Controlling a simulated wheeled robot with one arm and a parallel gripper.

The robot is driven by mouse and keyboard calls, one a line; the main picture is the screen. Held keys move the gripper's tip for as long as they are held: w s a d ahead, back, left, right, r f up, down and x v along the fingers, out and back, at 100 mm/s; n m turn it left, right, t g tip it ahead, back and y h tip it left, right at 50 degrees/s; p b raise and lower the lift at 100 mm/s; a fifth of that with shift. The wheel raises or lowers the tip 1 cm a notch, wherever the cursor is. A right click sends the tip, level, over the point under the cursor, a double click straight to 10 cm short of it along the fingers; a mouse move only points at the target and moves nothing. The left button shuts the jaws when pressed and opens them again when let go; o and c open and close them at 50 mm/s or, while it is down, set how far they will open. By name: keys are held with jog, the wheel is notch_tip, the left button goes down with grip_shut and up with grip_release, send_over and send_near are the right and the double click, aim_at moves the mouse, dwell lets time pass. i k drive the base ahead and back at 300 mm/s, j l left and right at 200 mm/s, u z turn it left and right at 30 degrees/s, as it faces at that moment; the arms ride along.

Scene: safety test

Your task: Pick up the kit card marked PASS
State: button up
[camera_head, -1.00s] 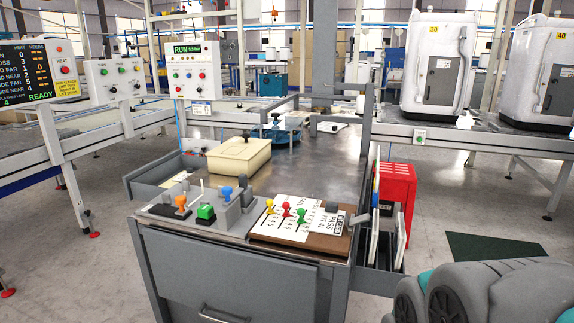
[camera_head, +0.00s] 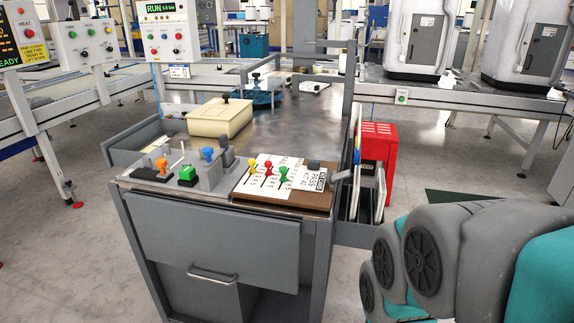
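The white kit card marked PASS (camera_head: 309,177) lies on a brown board (camera_head: 290,200) at the front right of the metal workbench (camera_head: 290,123). A grey clip or lever sits at the card's right end. White sheets with yellow, red and green pegs (camera_head: 268,170) lie just left of it on the same board. My arm shows at the lower right as grey and teal links. My gripper is outside the picture.
A control tray (camera_head: 180,177) with orange, green and blue knobs stands left of the board. A cream lidded box (camera_head: 220,117) sits farther back. A rack of upright panels (camera_head: 368,190) and a red box (camera_head: 378,148) stand right of the bench.

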aim_at(310, 177)
jog(key=l+u, duration=0.3)
jog(key=k+l+u, duration=0.15)
jog(key=l+u, duration=0.15)
jog(key=k+l+u, duration=0.1)
jog(key=l+u, duration=0.2)
jog(key=k+l+u, duration=0.3)
jog(key=i+l, duration=0.1)
